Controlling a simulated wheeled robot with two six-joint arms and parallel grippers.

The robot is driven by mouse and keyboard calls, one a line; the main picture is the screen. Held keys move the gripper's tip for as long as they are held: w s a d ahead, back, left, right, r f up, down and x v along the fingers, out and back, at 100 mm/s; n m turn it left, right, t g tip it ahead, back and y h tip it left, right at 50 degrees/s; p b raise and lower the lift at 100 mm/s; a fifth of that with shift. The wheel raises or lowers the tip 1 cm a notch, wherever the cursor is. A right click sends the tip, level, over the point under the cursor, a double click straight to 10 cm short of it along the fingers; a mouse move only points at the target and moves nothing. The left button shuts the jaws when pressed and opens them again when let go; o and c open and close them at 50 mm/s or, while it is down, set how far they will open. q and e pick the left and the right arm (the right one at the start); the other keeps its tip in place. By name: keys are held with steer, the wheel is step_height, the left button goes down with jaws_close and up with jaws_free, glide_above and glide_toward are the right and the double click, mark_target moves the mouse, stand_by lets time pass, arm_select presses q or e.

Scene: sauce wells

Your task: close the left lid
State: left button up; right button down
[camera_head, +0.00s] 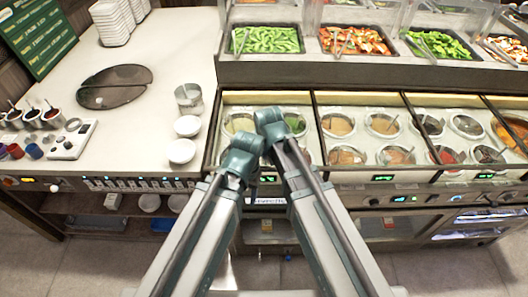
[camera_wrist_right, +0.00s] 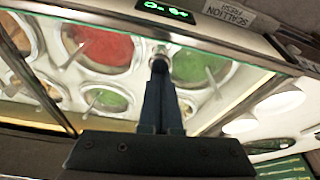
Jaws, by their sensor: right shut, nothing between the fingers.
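The leftmost section of sauce wells (camera_head: 221,128) lies at the middle of the head view, partly hidden behind my arms. Its left lid is hard to make out, and I cannot tell its angle. My right gripper (camera_head: 265,118) is over this section. In the right wrist view its fingers (camera_wrist_right: 160,75) are shut and empty, pointing at the front edge of the section. A small round pale part (camera_wrist_right: 160,52) shows at the fingertips; I cannot tell whether they touch it. My left gripper (camera_head: 247,145) is just in front and to the left; its fingers are hidden.
More wells with sauces (camera_head: 337,124) continue to the right behind dark dividers. Trays of vegetables (camera_head: 268,40) stand on the raised shelf behind. White bowls (camera_head: 182,151) and a metal cup (camera_head: 188,98) stand close to the left. The white counter (camera_head: 145,125) has free room.

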steer(key=w, duration=0.4)
steer(key=shift+a+r, duration=0.2)
steer(key=shift+a, duration=0.1)
steer(key=p+v, duration=0.9)
steer(key=shift+s+r, duration=0.2)
steer(key=shift+s, duration=0.1)
steer(key=s+d+f+n+g+h, duration=0.1)
steer(key=s+d+g, duration=0.1)
steer(key=s, duration=0.6)
steer(key=s+d+f+n+g+b, duration=0.1)
steer(key=s+d, duration=0.2)
steer(key=s, duration=0.5)
steer(key=shift+s+d+f+g+h, duration=0.25)
steer(key=shift+d+g+h, duration=0.1)
steer(key=shift+g+h, duration=0.05)
